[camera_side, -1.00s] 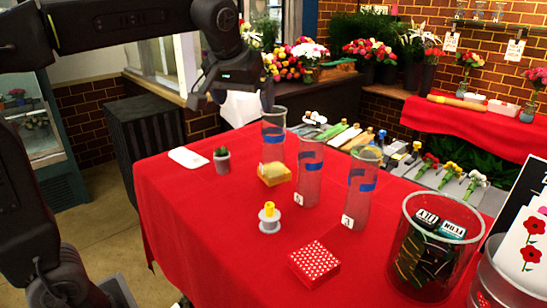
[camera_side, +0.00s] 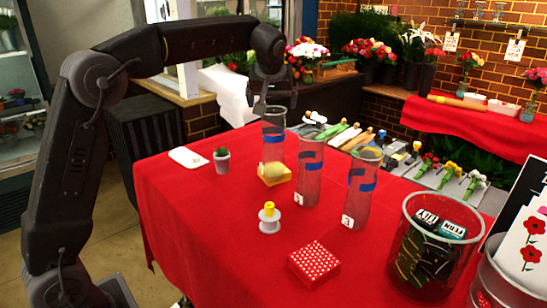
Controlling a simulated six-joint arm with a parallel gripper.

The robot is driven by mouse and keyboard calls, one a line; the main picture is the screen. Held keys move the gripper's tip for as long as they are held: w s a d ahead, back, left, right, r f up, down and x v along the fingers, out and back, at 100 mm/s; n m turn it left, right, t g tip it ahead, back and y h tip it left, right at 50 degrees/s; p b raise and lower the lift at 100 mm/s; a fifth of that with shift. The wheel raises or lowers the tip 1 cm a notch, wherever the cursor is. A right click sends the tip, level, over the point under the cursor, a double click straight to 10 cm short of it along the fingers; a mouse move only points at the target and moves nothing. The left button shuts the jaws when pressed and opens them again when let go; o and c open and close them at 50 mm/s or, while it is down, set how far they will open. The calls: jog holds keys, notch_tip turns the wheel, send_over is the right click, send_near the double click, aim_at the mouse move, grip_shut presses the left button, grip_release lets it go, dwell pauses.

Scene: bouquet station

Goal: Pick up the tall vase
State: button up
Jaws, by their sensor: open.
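Three clear vases with blue bands stand in a slanting row on the red table: a left one (camera_side: 273,135), a middle one (camera_side: 310,178) and a right one (camera_side: 358,200). The middle and right vases carry small white number tags. All look tall, and I cannot tell which is tallest. My gripper (camera_side: 275,103) is open and points down at the rim of the left vase. From this angle I cannot tell whether its fingers are around the rim or behind it. A yellow block (camera_side: 267,179) with a rounded tan thing on it lies at the left vase's base.
A small potted cactus (camera_side: 222,160) and a white flat item (camera_side: 188,157) lie left. A yellow-topped spool (camera_side: 269,217) and a red dotted box (camera_side: 314,263) are in front. A large clear bin (camera_side: 433,250) stands right. Flowers and tools lie along the back.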

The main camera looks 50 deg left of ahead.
aim_at(274, 111)
jog(key=shift+x, duration=2.85)
jog(key=shift+w+r, duration=0.15)
jog(key=shift+r, duration=0.05)
grip_shut()
jog(key=shift+r, duration=0.15)
